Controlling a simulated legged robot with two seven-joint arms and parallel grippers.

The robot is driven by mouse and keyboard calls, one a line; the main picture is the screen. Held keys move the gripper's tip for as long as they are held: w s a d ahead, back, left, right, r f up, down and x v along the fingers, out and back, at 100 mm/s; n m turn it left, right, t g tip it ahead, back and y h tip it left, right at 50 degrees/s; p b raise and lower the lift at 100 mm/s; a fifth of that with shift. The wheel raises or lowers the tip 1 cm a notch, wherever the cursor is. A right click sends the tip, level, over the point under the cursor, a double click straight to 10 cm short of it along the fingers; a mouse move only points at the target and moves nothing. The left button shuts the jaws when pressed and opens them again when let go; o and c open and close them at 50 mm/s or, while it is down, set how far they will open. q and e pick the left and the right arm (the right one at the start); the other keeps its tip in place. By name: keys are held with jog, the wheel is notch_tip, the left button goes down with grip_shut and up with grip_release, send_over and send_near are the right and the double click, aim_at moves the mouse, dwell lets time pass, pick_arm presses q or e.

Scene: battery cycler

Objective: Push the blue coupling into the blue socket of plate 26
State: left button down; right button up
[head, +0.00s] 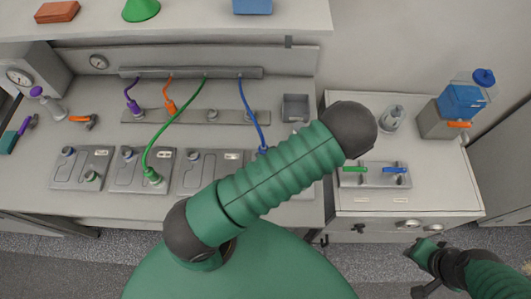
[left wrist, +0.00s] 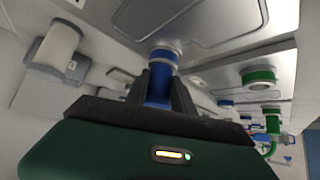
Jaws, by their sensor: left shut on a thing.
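My left gripper (left wrist: 160,82) is shut on the blue coupling (left wrist: 158,98) in the left wrist view. The coupling's front end is at a blue-ringed socket (left wrist: 166,50) on a grey metal plate (left wrist: 215,38), in line with it. I cannot tell whether it is fully seated. No plate number is readable. In the head view the blue hose (head: 256,128) runs down to a blue end (head: 263,150) beside my left arm, which hides the left gripper and part of the plates. My right gripper (head: 424,250) is low at the right, apart from the bench; its jaws are unclear.
A green hose (head: 178,130) ends in a green coupling (head: 152,176) on a neighbouring plate (head: 128,183). Purple (head: 131,95) and orange (head: 170,100) hoses stand behind. A side cabinet carries a panel with green and blue handles (head: 394,169) and a blue container (head: 462,101).

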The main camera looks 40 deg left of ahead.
pick_arm(q)
jog(key=c, duration=0.6)
grip_release()
jog(key=p+v, duration=0.1)
jog(key=v, duration=1.6)
jog(key=w+d+f+m+t+h+b, duration=0.2)
jog(key=w+d+m+t+h+b, duration=0.2)
jog(key=w+d+m+h+b, duration=0.4)
jog(key=s+a+m+g+b, duration=0.3)
jog(key=s+a+m, duration=0.3)
jog(key=s, duration=0.3)
jog(key=shift+a+f+m+g, duration=0.3)
jog(key=shift+f+m+g, duration=0.1)
jog(key=shift+f, duration=0.1)
